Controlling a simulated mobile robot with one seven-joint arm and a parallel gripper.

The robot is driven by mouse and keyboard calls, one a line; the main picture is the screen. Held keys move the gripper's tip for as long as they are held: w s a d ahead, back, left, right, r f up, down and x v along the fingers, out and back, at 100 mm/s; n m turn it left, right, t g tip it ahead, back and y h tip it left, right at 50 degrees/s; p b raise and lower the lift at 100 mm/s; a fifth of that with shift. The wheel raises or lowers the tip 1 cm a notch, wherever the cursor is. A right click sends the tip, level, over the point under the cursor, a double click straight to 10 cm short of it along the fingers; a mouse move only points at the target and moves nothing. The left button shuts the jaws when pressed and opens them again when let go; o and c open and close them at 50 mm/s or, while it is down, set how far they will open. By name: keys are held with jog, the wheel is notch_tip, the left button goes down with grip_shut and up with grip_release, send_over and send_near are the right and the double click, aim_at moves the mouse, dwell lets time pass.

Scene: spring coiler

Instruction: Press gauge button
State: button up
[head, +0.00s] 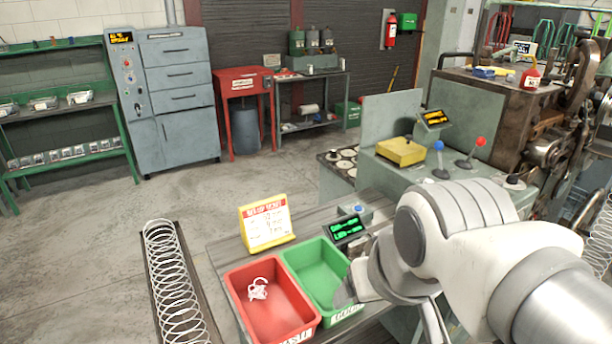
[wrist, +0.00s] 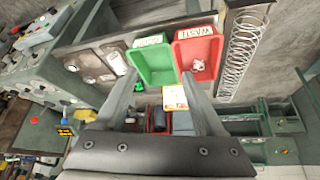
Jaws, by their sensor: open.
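The gauge is a small grey box with a dark display of green text (head: 348,228), behind the green bin in the head view. A blue button (head: 358,208) sits on the gauge's top. In the wrist view, a green lit patch (wrist: 138,86) beside the left finger looks like the same display; the button cannot be made out there. My gripper (wrist: 160,74) is open with nothing between its fingers. In the head view it is over the near right side of the green bin, nearer the camera than the gauge and apart from the button.
A green bin (head: 327,292) and a red bin (head: 236,296) holding a white coiled piece (head: 258,289) stand side by side. A yellow-framed sign (head: 266,222) stands behind them. A long spring (head: 172,285) lies left. The coiler console has a blue-knobbed lever (head: 438,146) and a red-knobbed lever (head: 480,142).

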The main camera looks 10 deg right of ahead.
grip_shut()
dwell(1.4)
